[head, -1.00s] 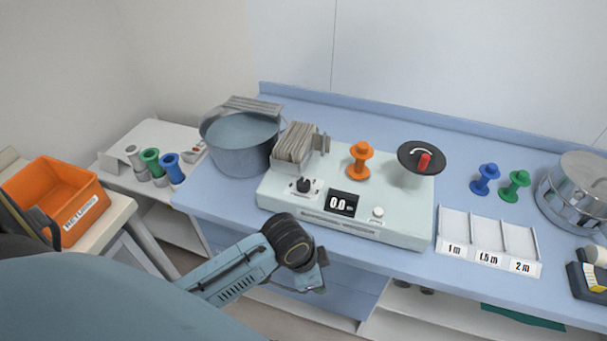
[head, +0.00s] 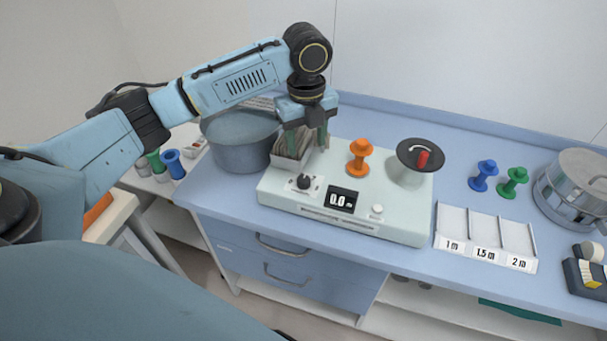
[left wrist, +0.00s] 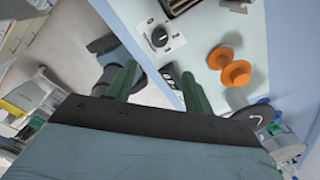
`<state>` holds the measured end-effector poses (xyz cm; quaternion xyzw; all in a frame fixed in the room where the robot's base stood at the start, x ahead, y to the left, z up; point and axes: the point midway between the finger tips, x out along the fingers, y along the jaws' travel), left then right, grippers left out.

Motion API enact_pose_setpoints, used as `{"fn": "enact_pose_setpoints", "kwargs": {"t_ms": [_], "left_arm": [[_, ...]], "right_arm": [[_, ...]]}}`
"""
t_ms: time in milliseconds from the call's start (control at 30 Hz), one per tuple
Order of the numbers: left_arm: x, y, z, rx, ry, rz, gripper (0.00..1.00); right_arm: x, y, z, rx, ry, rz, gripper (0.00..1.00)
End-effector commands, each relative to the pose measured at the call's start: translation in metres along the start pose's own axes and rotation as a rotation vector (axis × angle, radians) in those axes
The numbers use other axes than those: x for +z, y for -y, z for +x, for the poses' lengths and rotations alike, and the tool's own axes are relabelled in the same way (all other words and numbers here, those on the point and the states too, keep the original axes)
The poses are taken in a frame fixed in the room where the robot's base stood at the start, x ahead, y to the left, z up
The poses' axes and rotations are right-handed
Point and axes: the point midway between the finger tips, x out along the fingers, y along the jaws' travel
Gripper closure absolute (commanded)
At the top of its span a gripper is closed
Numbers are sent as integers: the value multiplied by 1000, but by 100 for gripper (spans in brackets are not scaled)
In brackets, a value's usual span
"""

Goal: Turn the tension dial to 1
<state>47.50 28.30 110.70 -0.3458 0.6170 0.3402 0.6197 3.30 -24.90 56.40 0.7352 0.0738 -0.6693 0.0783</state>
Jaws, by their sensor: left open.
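The tension dial (head: 304,181) is a small black knob on a white plate at the front left of the pale green winding machine (head: 400,225). It also shows in the left wrist view as a dark knob (left wrist: 159,37) with a light pointer mark. The number it points to is too small to read. My left gripper (head: 307,145) is open and empty, pointing down above and behind the dial, in front of the grey plate stack. Its green fingers (left wrist: 155,85) are apart in the left wrist view, touching nothing that I can see. My right gripper is not in view.
An orange spool (head: 359,158) and a black crank disc with a red handle (head: 421,157) stand on the machine. A grey pot (head: 236,150) is left of it. The display (head: 342,200) reads 0.0. A labelled tray (head: 485,258) lies right.

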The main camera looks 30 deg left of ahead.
Motion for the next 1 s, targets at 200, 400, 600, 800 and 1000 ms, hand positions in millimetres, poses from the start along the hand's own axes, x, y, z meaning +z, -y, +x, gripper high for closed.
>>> {"fn": "enact_pose_setpoints", "kwargs": {"t_ms": [200, 400, 600, 800, 1000], "left_arm": [[10, -3, -3, 12, -2, 27, 48], [9, -4, 32, 14, -2, 26, 48], [9, -4, 75, 12, -1, 26, 48], [10, -4, 107, 11, 0, 26, 48], [9, -4, 121, 10, 0, 26, 48]], "right_arm": [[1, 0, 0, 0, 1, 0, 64], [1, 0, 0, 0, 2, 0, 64], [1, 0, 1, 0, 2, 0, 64], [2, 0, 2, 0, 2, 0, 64], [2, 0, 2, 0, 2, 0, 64]]}}
